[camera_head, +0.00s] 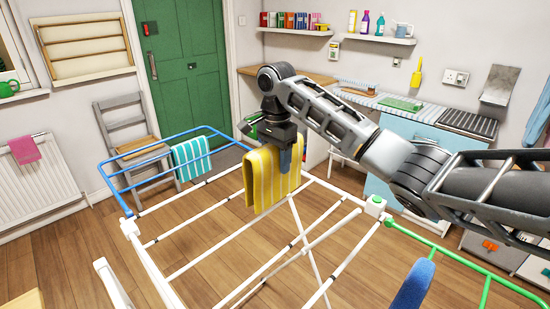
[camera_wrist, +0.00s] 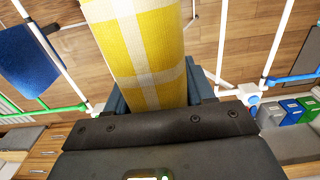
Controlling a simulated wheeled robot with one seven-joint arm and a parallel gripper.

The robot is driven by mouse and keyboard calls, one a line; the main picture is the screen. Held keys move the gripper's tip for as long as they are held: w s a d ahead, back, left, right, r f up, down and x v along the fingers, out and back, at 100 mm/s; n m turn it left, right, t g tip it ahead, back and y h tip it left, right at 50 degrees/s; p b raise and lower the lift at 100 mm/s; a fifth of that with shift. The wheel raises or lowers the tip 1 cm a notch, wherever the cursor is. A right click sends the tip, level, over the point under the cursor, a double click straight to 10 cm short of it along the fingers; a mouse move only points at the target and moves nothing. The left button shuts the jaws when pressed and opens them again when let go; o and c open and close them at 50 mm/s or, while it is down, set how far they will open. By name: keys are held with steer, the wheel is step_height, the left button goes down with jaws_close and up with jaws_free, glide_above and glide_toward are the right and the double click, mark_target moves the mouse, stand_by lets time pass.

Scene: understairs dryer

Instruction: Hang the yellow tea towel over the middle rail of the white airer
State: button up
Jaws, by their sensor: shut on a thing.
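The yellow tea towel (camera_head: 268,182), with white stripes, hangs folded from my gripper (camera_head: 285,158) above the far part of the white airer (camera_head: 129,229). My gripper is shut on its upper part. In the wrist view the towel (camera_wrist: 145,50) runs up from between the blue-grey fingers (camera_wrist: 158,95). The airer has several white rails (camera_head: 208,238) between a blue side wing (camera_head: 111,180) and a green side wing (camera_head: 462,259). The towel hides part of the rails behind it. I cannot tell whether it touches a rail.
A teal striped towel (camera_head: 191,158) hangs on the blue wing. A blue cloth (camera_head: 412,285) hangs by the green wing. A grey chair (camera_head: 130,140) stands behind the blue wing. A worktop (camera_head: 410,103) lines the back wall. The near rails are bare.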

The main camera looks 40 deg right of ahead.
mark_target(278, 174)
step_height(278, 174, down, 5)
steer(key=shift+d+r+b, duration=0.1)
steer(key=shift+d+b, duration=0.05)
steer(key=shift+b, duration=0.2)
step_height(278, 174, down, 6)
steer(key=b, duration=0.6)
steer(key=shift+r, duration=0.2)
step_height(278, 174, down, 8)
steer(key=shift+f+b, duration=0.25)
steer(key=shift+b, duration=0.1)
steer(key=o, duration=1.2)
steer(key=shift+c, duration=0.2)
steer(key=shift+s, duration=0.1)
